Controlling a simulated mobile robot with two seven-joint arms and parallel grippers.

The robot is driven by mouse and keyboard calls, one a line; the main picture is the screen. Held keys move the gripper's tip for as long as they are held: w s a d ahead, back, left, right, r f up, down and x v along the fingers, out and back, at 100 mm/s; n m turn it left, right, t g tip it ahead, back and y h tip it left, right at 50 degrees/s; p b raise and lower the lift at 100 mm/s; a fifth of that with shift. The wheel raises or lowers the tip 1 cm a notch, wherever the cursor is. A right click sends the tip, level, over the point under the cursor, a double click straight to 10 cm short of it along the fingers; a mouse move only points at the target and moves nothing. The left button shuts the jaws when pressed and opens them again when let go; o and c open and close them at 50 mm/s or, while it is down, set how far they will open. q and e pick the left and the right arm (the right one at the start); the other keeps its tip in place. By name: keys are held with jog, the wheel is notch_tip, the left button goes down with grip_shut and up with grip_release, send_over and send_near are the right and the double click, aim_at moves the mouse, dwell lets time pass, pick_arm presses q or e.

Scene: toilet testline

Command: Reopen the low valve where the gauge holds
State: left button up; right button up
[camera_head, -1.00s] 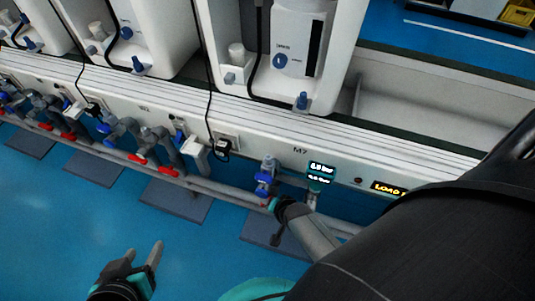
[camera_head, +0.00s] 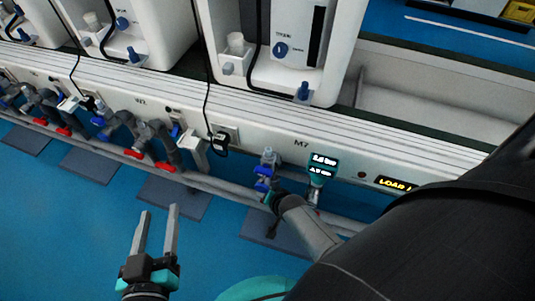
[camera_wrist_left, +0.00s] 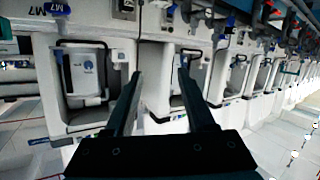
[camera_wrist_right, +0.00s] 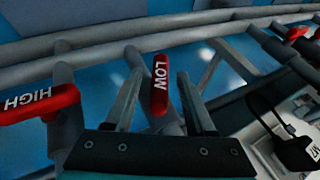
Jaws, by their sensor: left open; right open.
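In the right wrist view, the red LOW valve handle (camera_wrist_right: 160,85) stands between the two open fingers of my right gripper (camera_wrist_right: 158,76). I cannot tell whether they touch it. The red HIGH handle (camera_wrist_right: 38,104) lies to the left, outside the fingers. In the head view my right gripper (camera_head: 272,198) is at the pipework under the M7 label, hiding the LOW handle there. A teal gauge (camera_head: 322,167) with a lit two-line display is just right of it; its digits are too blurred to read surely. My left gripper (camera_head: 159,209) is open and empty over the blue floor.
Blue valve parts (camera_head: 264,171) sit just above my right gripper. A grey pipe (camera_head: 225,188) runs along the bench front (camera_head: 270,125). More valve sets with red handles (camera_head: 134,154) are to the left. A yellow LOAD sign (camera_head: 395,184) is lit at right. Floor at lower left is clear.

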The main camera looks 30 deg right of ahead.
pick_arm(q)
jog(key=shift+s+d+r+t+h+b, duration=0.3)
jog(key=shift+d+r+t, duration=0.15)
jog(key=shift+t, duration=0.25)
pick_arm(e)
jog(key=shift+w+f, duration=0.2)
jog(key=shift+f, duration=0.2)
grip_shut()
